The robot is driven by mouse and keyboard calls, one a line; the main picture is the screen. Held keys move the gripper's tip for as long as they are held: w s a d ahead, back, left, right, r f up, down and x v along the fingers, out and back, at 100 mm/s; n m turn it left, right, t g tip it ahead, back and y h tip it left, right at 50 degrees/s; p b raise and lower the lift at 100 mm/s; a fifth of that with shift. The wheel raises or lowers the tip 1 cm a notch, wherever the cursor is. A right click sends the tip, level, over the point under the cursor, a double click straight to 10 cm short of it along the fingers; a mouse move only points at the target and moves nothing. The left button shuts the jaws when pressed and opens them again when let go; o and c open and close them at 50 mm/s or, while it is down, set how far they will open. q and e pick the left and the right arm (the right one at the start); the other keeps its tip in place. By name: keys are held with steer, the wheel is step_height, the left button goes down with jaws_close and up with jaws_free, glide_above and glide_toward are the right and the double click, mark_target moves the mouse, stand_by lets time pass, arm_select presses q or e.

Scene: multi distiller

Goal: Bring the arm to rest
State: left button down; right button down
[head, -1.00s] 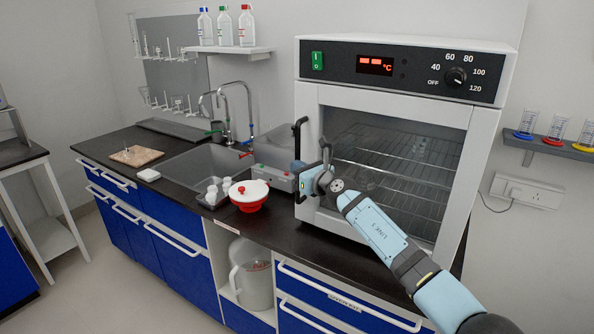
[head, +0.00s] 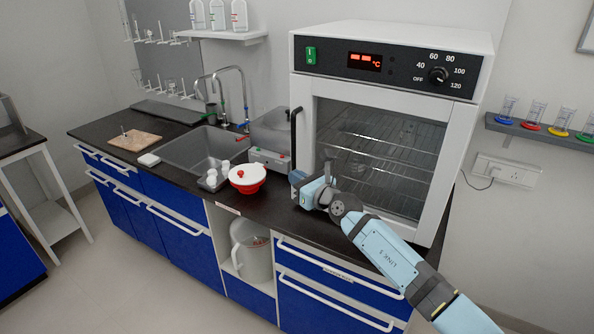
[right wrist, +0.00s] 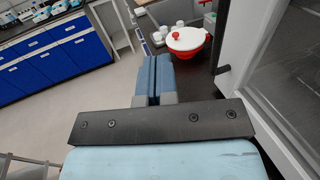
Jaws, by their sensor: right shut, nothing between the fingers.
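My right gripper (head: 296,189) is in front of the lower left part of the oven, above the dark counter. In the right wrist view its two blue fingers (right wrist: 152,78) lie side by side, shut with nothing between them. The white oven (head: 388,65) stands on the counter with its glass door closed and the dark door handle (head: 294,138) at the left, apart from the gripper. My left gripper is in no view.
A red bowl with a white lid (head: 247,178) sits left of my gripper; it also shows in the right wrist view (right wrist: 186,39). Small white cups (head: 213,177), a grey device (head: 270,158) and the sink (head: 200,147) are further left. Blue drawers (head: 330,285) are below.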

steer(key=s+d+f+n+h+p, duration=0.2)
steer(key=s+d+f+n, duration=0.5)
steer(key=s, duration=0.8)
steer(key=s+d+f+n+g+h+p, duration=0.1)
steer(key=s+d+f+n+h, duration=0.3)
steer(key=s+n, duration=0.9)
steer(key=s+d+f+n+h+p, duration=0.3)
steer(key=s+d+f+n, duration=0.6)
steer(key=s+d, duration=0.5)
steer(key=s+f+p, duration=0.1)
steer(key=s+f, duration=0.1)
steer(key=shift+s+n+g+h, duration=0.3)
steer(key=shift+n+h, duration=0.1)
steer(key=shift+r, duration=0.1)
